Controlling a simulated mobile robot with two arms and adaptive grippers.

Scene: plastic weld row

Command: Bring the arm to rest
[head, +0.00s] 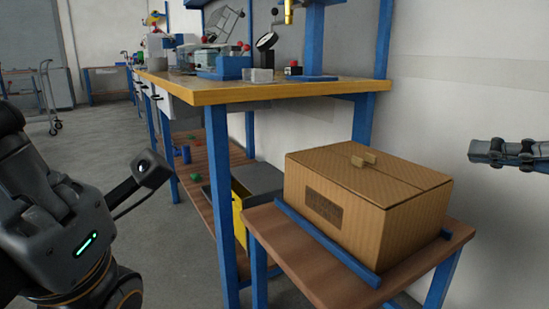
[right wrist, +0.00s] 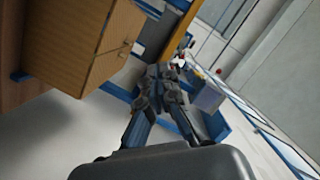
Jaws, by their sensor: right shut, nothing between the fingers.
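My right gripper (head: 474,150) comes in from the right edge in the head view, level, with its fingers together and empty. It is to the right of a closed cardboard box and above it, apart from it, in front of the pale wall. In the right wrist view my right gripper (right wrist: 178,62) shows in the middle, with nothing between its fingers. My left arm fills the lower left of the head view; its gripper cannot be seen.
The cardboard box (head: 363,195) sits on a small blue-legged table (head: 318,270); it also shows in the right wrist view (right wrist: 85,40). A long workbench (head: 270,93) with several items stands behind. Open floor lies to the left.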

